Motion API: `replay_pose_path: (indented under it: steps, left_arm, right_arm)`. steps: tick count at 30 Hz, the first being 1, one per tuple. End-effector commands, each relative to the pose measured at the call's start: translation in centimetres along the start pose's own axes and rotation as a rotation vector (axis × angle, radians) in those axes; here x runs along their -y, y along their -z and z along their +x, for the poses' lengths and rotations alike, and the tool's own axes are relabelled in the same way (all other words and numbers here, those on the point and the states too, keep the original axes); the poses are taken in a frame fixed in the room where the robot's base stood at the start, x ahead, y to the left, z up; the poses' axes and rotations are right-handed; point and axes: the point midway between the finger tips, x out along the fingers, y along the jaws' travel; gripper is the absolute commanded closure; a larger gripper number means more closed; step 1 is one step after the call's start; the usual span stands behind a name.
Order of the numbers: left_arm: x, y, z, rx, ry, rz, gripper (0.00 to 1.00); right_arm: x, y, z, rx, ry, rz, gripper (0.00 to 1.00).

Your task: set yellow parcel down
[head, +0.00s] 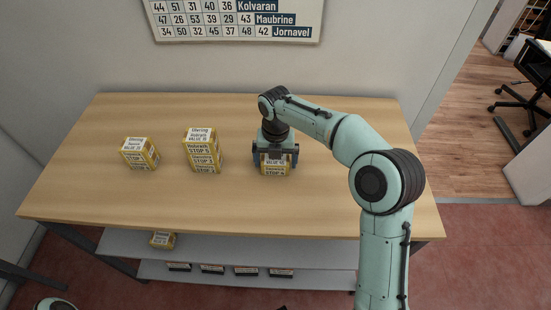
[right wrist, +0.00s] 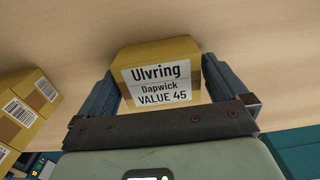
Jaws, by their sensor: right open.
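The yellow parcel (head: 274,168) stands upright on the wooden counter (head: 330,205), right of its middle, with a white label on top and one reading STOP on its front. My right gripper (head: 275,154) is above it, pointing down, open, with a finger on either side of the parcel. In the right wrist view the parcel (right wrist: 163,75) shows between the two fingers, its top label reading Ulvring, Dapwick, VALUE 45. Whether the fingers touch its sides I cannot tell. My left gripper is out of view.
Two more yellow parcels stand to the left on the counter, a taller one (head: 203,152) and a smaller one (head: 140,154). Another parcel (head: 162,240) lies on the shelf below. A number chart (head: 235,20) hangs on the wall behind. The counter's right end is clear beneath my arm.

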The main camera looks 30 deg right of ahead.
Motion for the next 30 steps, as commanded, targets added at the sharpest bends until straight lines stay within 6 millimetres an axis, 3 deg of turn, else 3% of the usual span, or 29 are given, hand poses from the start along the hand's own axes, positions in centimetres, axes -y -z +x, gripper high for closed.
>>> replay_pose_path:
  steps: [18, 30]
  left_arm:
    - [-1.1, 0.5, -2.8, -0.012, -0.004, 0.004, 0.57]
    - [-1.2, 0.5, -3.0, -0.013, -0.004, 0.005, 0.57]
  right_arm:
    - [-0.1, -0.1, -11.1, 0.003, -0.003, -0.001, 0.00]
    - [0.0, 0.0, -12.2, 0.001, -0.001, -0.001, 0.00]
